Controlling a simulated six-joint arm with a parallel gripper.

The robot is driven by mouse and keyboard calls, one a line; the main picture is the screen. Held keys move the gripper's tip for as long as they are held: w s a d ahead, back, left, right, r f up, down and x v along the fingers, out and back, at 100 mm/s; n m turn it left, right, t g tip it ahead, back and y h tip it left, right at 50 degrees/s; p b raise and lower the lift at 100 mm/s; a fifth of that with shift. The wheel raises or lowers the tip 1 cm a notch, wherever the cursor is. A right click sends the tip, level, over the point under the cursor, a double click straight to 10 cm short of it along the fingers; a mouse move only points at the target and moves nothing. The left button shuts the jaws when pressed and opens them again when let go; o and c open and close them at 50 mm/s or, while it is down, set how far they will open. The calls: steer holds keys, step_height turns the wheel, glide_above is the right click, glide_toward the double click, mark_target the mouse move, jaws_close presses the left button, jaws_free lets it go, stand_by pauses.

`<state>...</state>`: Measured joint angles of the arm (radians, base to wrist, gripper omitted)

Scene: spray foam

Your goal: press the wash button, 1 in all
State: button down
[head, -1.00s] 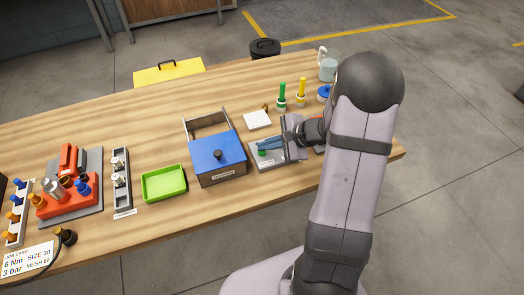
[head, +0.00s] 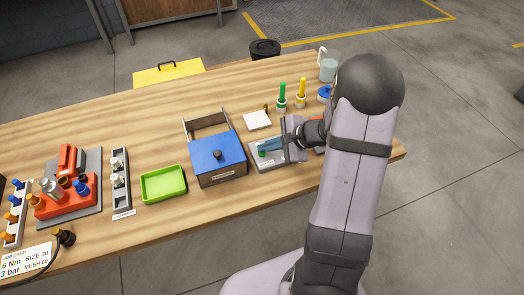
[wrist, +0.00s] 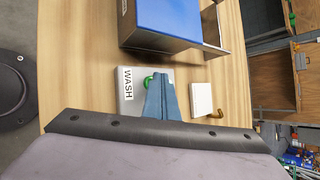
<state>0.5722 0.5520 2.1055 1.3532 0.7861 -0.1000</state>
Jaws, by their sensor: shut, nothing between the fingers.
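The wash button is green and sits on a grey plate (head: 266,164) to the right of the blue-lidded box. In the wrist view the button (wrist: 148,83) shows partly behind my fingers, on the grey plate (wrist: 127,102) lettered WASH. My gripper (head: 262,146) is shut and empty, its blue fingers together. In the wrist view the fingertips (wrist: 160,78) overlap the button's edge. I cannot tell whether they touch it or hover above it. In the head view the button (head: 261,153) shows just below the fingertips.
The blue-lidded box (head: 218,155) stands close on the left, with a green tray (head: 163,184) beyond it. A white pad (head: 257,119) lies behind the plate. Bare wood lies in front of the plate.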

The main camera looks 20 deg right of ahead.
steer(key=shift+r, duration=0.1)
steer(key=shift+r+p, duration=0.6)
steer(key=shift+r, duration=0.2)
steer(key=shift+r, duration=0.1)
step_height(320, 180, up, 5)
steer(key=p, duration=0.3)
steer(key=shift+p, duration=0.35)
steer(key=shift+f, duration=0.2)
stand_by(0.3)
